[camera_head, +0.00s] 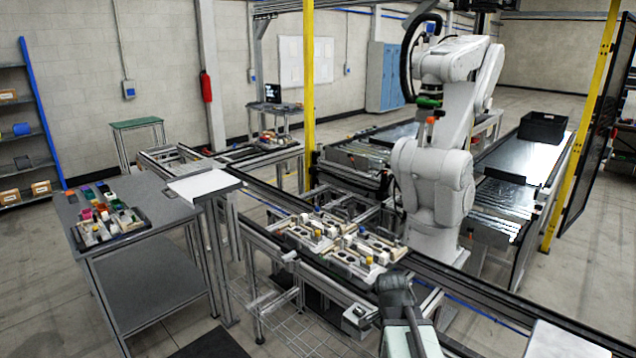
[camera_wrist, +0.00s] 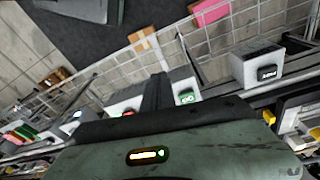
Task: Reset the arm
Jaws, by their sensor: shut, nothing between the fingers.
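My arm rises at the bottom of the head view, right of centre, in front of the conveyor. It is bent, with a dark joint at its top; I cannot make out the fingertips there. In the wrist view my gripper (camera_wrist: 158,92) shows as a dark, narrow pair of fingers pressed together, sticking out past the grey-green wrist housing. It is shut and empty. Beyond the fingers are a box with a green button (camera_wrist: 186,98) and a box with a black switch (camera_wrist: 268,73). Whether the fingers touch anything is hard to tell, but I see no contact.
Pallet fixtures (camera_head: 345,247) with small parts sit on the conveyor just behind my arm. A white industrial robot (camera_head: 435,170) stands beyond it. A grey table (camera_head: 150,270) with a parts tray (camera_head: 108,228) is at left. Open floor (camera_head: 45,290) lies farther left.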

